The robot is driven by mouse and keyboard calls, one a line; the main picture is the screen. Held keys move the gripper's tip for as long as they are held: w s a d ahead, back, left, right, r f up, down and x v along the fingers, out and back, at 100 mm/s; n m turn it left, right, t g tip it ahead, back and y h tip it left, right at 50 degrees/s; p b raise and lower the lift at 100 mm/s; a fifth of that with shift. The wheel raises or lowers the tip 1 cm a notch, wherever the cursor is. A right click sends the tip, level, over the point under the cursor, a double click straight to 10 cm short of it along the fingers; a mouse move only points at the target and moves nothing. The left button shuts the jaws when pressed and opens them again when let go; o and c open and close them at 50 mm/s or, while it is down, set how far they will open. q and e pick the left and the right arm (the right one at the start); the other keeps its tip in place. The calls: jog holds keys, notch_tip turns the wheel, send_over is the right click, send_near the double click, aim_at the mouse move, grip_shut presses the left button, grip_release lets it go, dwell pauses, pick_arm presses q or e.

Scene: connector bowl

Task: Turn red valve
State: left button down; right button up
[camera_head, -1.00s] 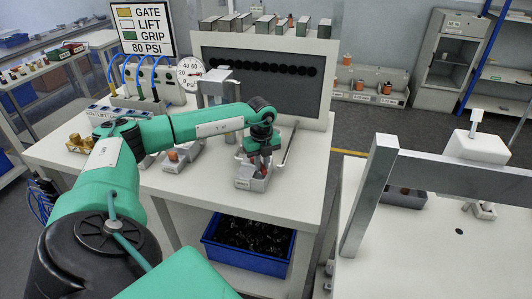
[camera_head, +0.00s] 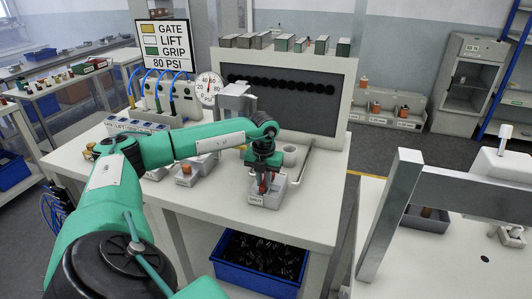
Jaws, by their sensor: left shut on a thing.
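My left arm comes in from the left across the white workbench (camera_head: 322,190). My left gripper (camera_head: 263,187) points down at a small grey labelled holder (camera_head: 268,199) near the bench's front edge. Its fingers are shut on a small red part (camera_head: 263,182), mostly hidden between them. I cannot tell whether this is the red valve, and no other red valve is clear. A round pressure gauge (camera_head: 209,89) stands behind the arm, its red needle pointing roughly up. A sign (camera_head: 165,46) reads GATE, LIFT, GRIP, 80 PSI. My right gripper is not in view.
A grey cup (camera_head: 290,153) stands just behind the gripper. Another grey holder (camera_head: 187,177) with an orange-brown piece sits to the left. A dark board (camera_head: 300,98) rises behind. A blue bin (camera_head: 259,275) is below. A metal frame (camera_head: 393,213) stands at right.

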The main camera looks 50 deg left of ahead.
aim_at(264, 183)
pick_arm(q)
jog(key=shift+a+r, duration=0.1)
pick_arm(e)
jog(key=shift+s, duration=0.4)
pick_arm(q)
jog(key=c, duration=1.4)
grip_release()
jog(key=shift+o, duration=0.2)
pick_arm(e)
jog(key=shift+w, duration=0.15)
